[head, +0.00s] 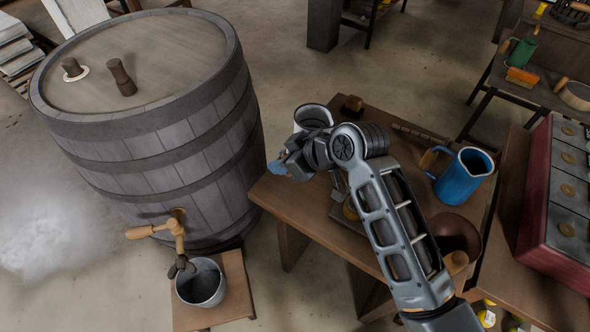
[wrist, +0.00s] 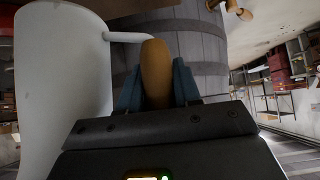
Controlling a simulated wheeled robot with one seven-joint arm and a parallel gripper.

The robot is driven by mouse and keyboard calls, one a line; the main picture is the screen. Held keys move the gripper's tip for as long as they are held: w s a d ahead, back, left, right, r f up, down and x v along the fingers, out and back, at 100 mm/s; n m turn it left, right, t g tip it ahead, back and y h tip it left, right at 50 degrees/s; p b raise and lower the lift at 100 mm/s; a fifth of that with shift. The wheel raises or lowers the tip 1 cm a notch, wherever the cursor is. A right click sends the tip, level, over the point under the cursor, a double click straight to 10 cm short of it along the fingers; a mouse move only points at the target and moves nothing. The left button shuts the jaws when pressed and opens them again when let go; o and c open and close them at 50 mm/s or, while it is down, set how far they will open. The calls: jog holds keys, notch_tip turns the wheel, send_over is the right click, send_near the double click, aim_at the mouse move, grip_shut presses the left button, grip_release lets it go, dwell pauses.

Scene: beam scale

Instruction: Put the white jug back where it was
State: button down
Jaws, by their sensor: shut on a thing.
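The white jug (head: 313,116) shows in the head view near the far left corner of the wooden table (head: 268,192), partly hidden behind my wrist. In the wrist view the jug (wrist: 62,85) fills the left side, with its tan wooden handle (wrist: 155,72) standing between the two blue fingers. My gripper (head: 278,168) is shut on that handle; it also shows in the wrist view (wrist: 157,88). The jug's base is hidden in the head view, so I cannot tell whether it touches the table.
A large barrel (head: 160,130) stands left of the table, with a wooden tap above a grey bucket (head: 201,284). A blue jug (head: 462,177) and a dark brown bowl (head: 455,236) are on the table's right. A red-sided box (head: 535,190) stands far right.

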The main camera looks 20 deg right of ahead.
jog(key=shift+f, duration=3.5)
jog(key=shift+f, duration=0.2)
jog(key=c, duration=0.8)
grip_release()
jog(key=shift+r, duration=0.15)
jog(key=v, duration=1.2)
jog(key=shift+s, duration=0.1)
